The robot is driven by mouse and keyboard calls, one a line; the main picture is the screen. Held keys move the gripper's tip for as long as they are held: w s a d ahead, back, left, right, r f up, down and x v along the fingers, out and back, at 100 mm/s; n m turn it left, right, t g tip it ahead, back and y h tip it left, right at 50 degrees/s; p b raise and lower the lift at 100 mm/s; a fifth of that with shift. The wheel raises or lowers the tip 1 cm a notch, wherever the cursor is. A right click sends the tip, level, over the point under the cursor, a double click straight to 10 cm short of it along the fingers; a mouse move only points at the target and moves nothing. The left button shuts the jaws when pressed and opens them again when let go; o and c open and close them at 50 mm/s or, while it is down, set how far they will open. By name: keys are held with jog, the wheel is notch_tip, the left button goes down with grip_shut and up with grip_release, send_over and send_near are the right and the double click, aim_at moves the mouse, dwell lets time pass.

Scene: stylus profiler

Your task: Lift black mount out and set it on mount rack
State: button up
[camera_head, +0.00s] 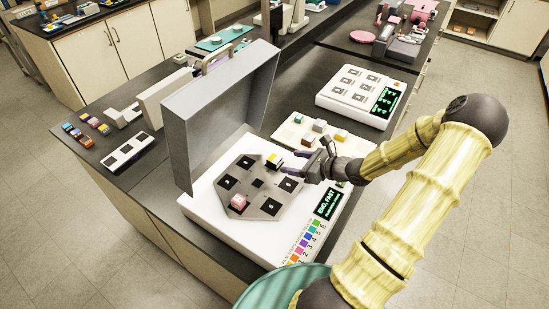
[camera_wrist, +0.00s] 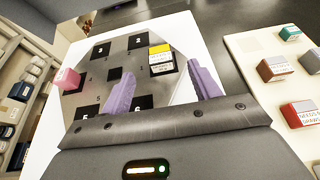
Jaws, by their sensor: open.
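In the head view this block (camera_head: 274,160) is at the plate's far edge. My gripper (camera_head: 300,163) is just right of it. In the wrist view my gripper's purple fingers (camera_wrist: 163,84) are apart and empty, with the block ahead between their tips. A pink block (camera_wrist: 66,80) sits on another plate position. A white strip with black squares (camera_head: 127,152), possibly the mount rack, lies left of the instrument.
The raised grey lid (camera_head: 220,115) stands left of the plate. A cream tray (camera_head: 292,132) with several coloured blocks lies behind my gripper. A white device with a green display (camera_head: 335,95) stands farther back. Several small coloured items (camera_head: 85,128) lie at the left bench edge.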

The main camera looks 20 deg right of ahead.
aim_at(275, 159)
jog(key=p+x, duration=0.1)
jog(key=x, duration=0.7)
jog(key=shift+w+f, duration=0.1)
jog(key=shift+w, duration=0.15)
jog(key=shift+c, duration=0.4)
grip_shut()
jog(key=shift+p, duration=0.3)
jog(key=shift+r+p, duration=0.45)
jog(key=shift+r, duration=0.3)
jog(key=shift+s+a+r+p, duration=0.1)
jog(key=shift+r+p, duration=0.5)
jog(key=shift+r, duration=0.3)
jog(key=shift+r+p, duration=1.75)
jog(key=shift+r, duration=0.75)
